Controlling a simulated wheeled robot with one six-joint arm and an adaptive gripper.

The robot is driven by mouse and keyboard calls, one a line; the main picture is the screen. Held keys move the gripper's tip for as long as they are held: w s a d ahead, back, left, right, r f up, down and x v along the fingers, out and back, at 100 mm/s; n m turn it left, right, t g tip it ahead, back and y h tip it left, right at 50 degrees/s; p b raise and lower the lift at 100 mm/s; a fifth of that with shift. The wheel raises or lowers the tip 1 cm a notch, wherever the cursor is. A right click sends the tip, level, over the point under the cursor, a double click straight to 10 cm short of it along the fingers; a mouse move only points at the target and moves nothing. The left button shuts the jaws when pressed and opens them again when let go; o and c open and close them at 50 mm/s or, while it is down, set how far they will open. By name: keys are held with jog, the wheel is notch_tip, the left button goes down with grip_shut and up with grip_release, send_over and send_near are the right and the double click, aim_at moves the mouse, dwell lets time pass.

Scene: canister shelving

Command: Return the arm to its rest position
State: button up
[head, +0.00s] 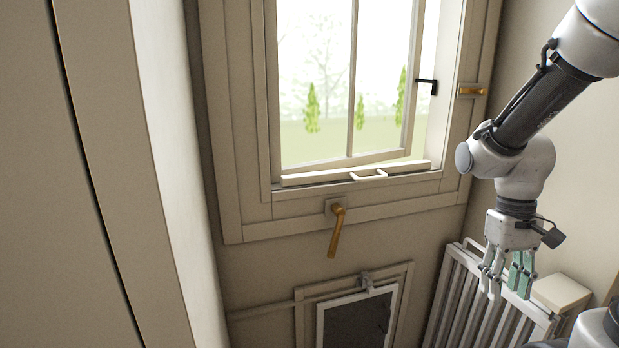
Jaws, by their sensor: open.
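My gripper (507,283) hangs from my white and grey arm at the right of the head view, fingers pointing down. It is open, and I see nothing between its fingers. It shows in front of the white radiator (452,295); I cannot tell the distance between them. No canister or shelf is in view.
A window (345,80) with a brass handle (336,228) is at the centre. A framed dark panel (357,318) sits low on the wall. A beige box (562,293) is right of the gripper. A tall pale cabinet or wall (80,180) fills the left side.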

jog(key=s+r+t, duration=0.5)
jog(key=r+t, duration=0.1)
jog(key=r, duration=0.7)
jog(key=shift+a, duration=0.2)
jog(key=shift+r, duration=0.1)
dwell(1.0)
